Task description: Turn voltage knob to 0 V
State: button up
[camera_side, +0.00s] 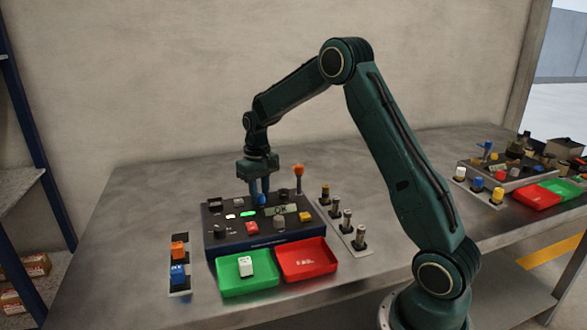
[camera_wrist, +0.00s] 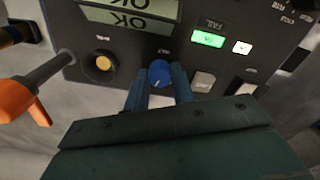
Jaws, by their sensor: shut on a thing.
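The voltage knob, a round blue knob (camera_wrist: 159,72), sits on the dark control panel (camera_side: 268,248). It also shows in the side view (camera_side: 261,200), partly hidden by the fingers. My gripper (camera_wrist: 159,80) points down at the panel, with one blue finger on each side of the knob, shut on it. A short pale mark shows near the knob's lower edge in the wrist view; its scale is too small to read. The panel's display (camera_side: 281,210) reads OK, upside down in the wrist view. My gripper also shows in the side view (camera_side: 260,195).
An orange-tipped lever (camera_side: 298,171) stands right of my gripper. A lit green indicator (camera_wrist: 208,38) is near the knob. A green tray (camera_side: 232,287) with a white block and a red tray (camera_side: 305,271) lie in front. Several cylinders stand on a strip (camera_side: 350,238) to the right.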

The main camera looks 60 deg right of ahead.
aim_at(260, 195)
jog(key=shift+n, duration=1.9)
jog(key=o, duration=1)
jog(key=shift+r, duration=0.1)
notch_tip(260, 195, up, 14)
